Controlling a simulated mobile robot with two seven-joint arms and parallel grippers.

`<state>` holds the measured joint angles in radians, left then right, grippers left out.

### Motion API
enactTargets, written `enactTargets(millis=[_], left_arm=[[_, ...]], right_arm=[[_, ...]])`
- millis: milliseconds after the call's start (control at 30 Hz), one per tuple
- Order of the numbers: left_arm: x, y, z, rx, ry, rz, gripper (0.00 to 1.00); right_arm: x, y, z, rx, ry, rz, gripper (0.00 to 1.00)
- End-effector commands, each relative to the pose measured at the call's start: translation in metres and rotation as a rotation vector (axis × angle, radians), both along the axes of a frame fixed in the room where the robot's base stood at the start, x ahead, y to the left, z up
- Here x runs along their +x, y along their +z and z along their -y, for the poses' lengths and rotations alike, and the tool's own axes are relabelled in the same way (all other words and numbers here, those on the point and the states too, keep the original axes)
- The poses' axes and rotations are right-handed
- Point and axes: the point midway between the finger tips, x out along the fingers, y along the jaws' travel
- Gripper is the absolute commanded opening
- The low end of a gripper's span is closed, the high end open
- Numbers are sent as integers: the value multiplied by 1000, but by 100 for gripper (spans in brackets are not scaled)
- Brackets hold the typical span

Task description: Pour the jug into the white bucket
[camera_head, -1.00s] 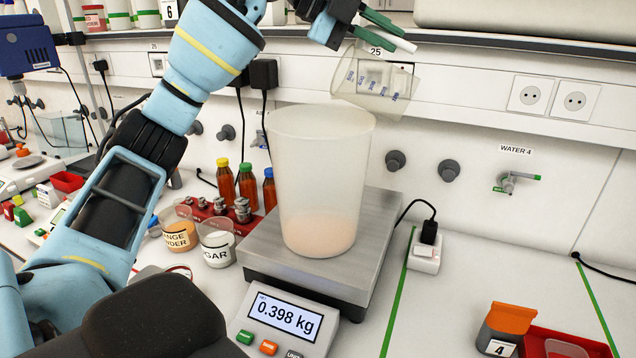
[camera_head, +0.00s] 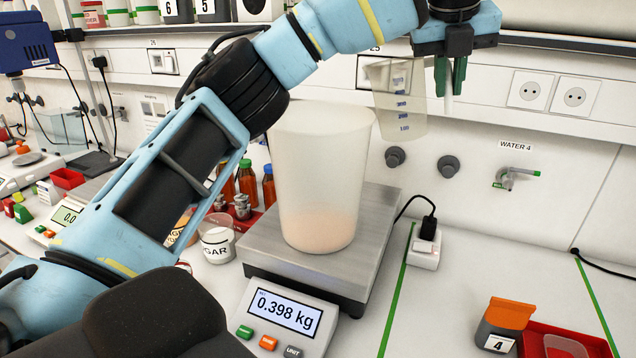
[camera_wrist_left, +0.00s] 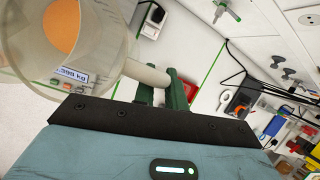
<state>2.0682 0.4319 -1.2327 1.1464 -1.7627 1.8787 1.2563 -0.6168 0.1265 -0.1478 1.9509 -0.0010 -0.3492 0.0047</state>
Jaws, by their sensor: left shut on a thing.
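The white bucket (camera_head: 322,170) is tall and translucent. It stands upright on the scale with a pale orange layer at its bottom. The jug (camera_head: 403,103) is clear with blue volume marks and looks empty. It hangs nearly upright, above and to the right of the bucket's rim in the head view. My left gripper (camera_head: 450,84) is shut on the jug's handle (camera_wrist_left: 150,75), its green fingers on both sides of it. In the left wrist view the jug's clear wall (camera_wrist_left: 112,45) shows at upper left. My right gripper is not in view.
The scale (camera_head: 375,240) reads 0.398 kg on its display (camera_head: 285,311). A sugar cup (camera_head: 217,245) and several bottles (camera_head: 248,183) stand left of it, partly behind my arm. A red tray (camera_head: 570,340) lies at the lower right. The bench right of the scale is mostly clear.

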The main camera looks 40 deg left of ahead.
Motion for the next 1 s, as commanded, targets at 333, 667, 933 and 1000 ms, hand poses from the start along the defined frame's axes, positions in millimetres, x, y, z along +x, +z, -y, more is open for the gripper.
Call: enactTargets(millis=[333,667,933,1000], left_arm=[[6,-94,16,238,4,-81,0],[10,-85,27,233,2,-80,0],[18,-69,48,233,2,-81,0],[19,-66,51,233,2,-81,0]], right_arm=[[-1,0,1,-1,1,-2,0],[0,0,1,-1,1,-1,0],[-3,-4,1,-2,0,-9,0],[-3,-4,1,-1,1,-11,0]])
